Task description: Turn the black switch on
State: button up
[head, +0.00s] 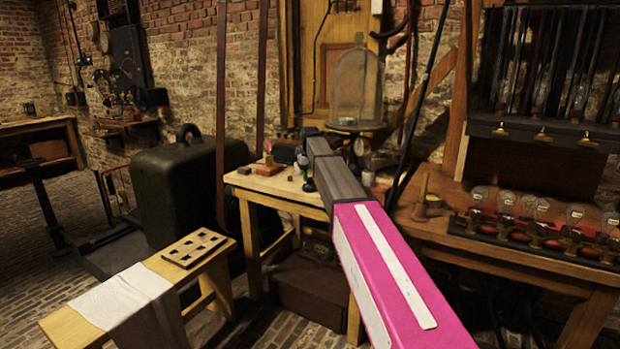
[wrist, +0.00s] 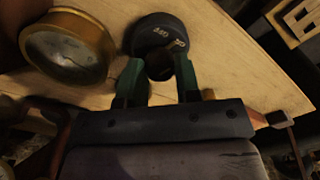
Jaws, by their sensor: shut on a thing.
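In the wrist view my gripper (wrist: 160,72) has its two green fingers closed on the near side of a black round thing (wrist: 158,28). Its dark face carries small white markings, and a rounded dark part of it sits between the fingertips. It stands on a pale wooden table top (wrist: 225,55). I cannot tell whether this round thing is the black switch or which way it is set. In the head view my arm covers most of the spot, and the fingers are hard to make out there.
A brass-rimmed round thing (wrist: 68,48) stands close left of my fingers in the wrist view. In the head view the small wooden table (head: 262,184) holds small items and a red-topped piece (head: 268,157). A glass dome (head: 357,85) stands behind; bulbs (head: 506,200) line the right bench.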

aim_at(310, 178)
jog(key=m, duration=0.5)
jog(key=shift+m, duration=0.4)
dwell(0.4)
jog(key=o, duration=0.9)
jog(key=shift+r, duration=0.1)
notch_tip(310, 178, up, 11)
jog(key=shift+f, duration=0.2)
